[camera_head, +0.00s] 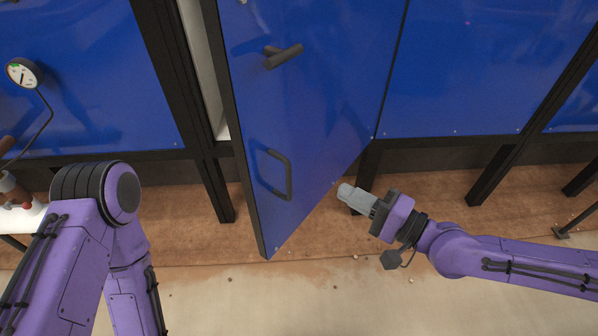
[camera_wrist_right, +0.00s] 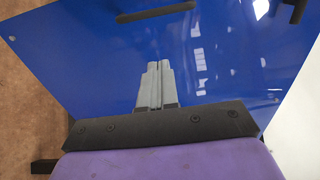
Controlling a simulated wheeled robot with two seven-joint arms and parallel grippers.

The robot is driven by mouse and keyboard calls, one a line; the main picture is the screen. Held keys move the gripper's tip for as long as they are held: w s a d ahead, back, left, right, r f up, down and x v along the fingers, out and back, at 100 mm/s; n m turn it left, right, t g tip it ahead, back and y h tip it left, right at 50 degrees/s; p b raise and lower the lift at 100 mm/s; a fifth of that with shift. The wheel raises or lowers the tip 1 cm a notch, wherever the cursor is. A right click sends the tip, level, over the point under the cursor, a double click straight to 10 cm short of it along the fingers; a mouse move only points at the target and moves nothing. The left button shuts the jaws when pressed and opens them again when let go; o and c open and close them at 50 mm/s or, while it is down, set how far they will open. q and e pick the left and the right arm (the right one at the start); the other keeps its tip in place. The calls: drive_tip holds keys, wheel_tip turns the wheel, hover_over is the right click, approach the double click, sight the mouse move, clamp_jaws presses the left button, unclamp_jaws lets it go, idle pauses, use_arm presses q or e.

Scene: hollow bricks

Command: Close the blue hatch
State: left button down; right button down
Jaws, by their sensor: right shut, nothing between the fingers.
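The blue hatch (camera_head: 320,95) stands ajar in the head view, with its left edge swung out towards me and a pale gap at its left. It has a black latch handle (camera_head: 283,55) above and a black pull bar (camera_head: 279,175) lower down. My right gripper (camera_head: 343,190) is shut and empty at the hatch's lower right, below its bottom edge in the picture. In the right wrist view its closed fingers (camera_wrist_right: 157,70) point at the blue face (camera_wrist_right: 100,65), below a black bar (camera_wrist_right: 155,12). I cannot tell whether they touch. My left gripper is out of view.
Fixed blue panels (camera_head: 475,65) in black frames stand on both sides. Black posts (camera_head: 492,172) reach the brown floor strip. A round gauge (camera_head: 23,73) is at the far left. Pale floor (camera_head: 330,300) in front is clear except for small crumbs.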

drive_tip(key=b+x, duration=0.7)
drive_tip(key=x, duration=0.6)
drive_tip(key=shift+f, duration=0.1)
drive_tip(key=shift+a, duration=0.1)
